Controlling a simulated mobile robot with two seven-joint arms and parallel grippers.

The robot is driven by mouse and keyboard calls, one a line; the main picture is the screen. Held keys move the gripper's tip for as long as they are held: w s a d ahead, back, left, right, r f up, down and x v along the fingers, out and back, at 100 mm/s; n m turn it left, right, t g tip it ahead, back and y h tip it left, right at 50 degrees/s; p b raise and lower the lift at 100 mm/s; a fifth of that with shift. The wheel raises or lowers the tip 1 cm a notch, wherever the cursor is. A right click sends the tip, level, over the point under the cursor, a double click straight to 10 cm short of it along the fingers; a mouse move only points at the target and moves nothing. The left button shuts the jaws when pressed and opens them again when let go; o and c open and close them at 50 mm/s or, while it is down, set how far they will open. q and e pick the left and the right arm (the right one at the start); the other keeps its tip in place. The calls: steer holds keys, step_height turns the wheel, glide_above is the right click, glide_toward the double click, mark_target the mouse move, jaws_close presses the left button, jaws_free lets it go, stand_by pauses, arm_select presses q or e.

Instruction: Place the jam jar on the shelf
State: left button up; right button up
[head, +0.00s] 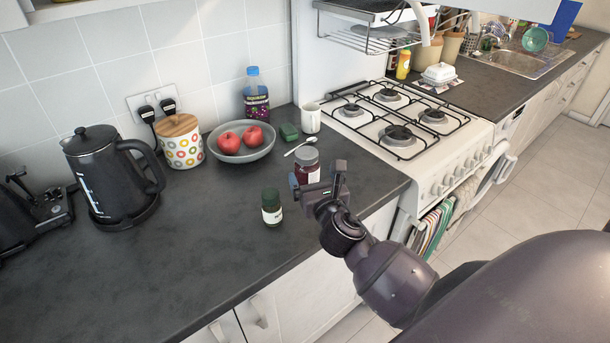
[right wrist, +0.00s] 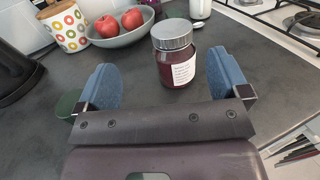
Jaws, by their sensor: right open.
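The jam jar (head: 307,168), dark red with a grey lid and a white label, stands upright on the dark counter (head: 190,250). My right gripper (head: 318,184) is at the jar, partly in front of it in the head view. In the right wrist view the jam jar (right wrist: 175,62) stands just beyond and between the two blue fingertips (right wrist: 162,75), nearer the right one. The fingers are spread apart with nothing held between them. My left gripper is not in view.
A green-lidded jar (head: 271,207) stands close left of my right gripper. Behind are a spoon (head: 300,146), a white mug (head: 311,117), a bowl (head: 241,151) with apples and a bottle (head: 256,98). A kettle (head: 110,170) stands left. The front-left counter is clear.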

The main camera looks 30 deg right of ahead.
steer(key=shift+h, duration=0.3)
steer(key=x, duration=0.5)
steer(key=shift+w+d+f, duration=0.1)
steer(key=shift+d+f, duration=0.25)
steer(key=shift+d, duration=0.1)
steer(key=shift+f+x, duration=0.2)
steer(key=shift+x, duration=1.1)
steer(key=shift+f+x, duration=0.15)
steer(key=shift+x, duration=1.15)
steer(key=shift+d, duration=0.2)
jaws_close()
step_height(320, 180, up, 9)
steer(key=shift+f+p, duration=0.2)
steer(key=shift+p, duration=0.9)
step_height(320, 180, up, 12)
steer(key=p, duration=0.1)
glide_above(310, 161)
steer(key=w, duration=0.3)
steer(key=shift+d+f, duration=0.2)
steer(key=shift+d, duration=0.25)
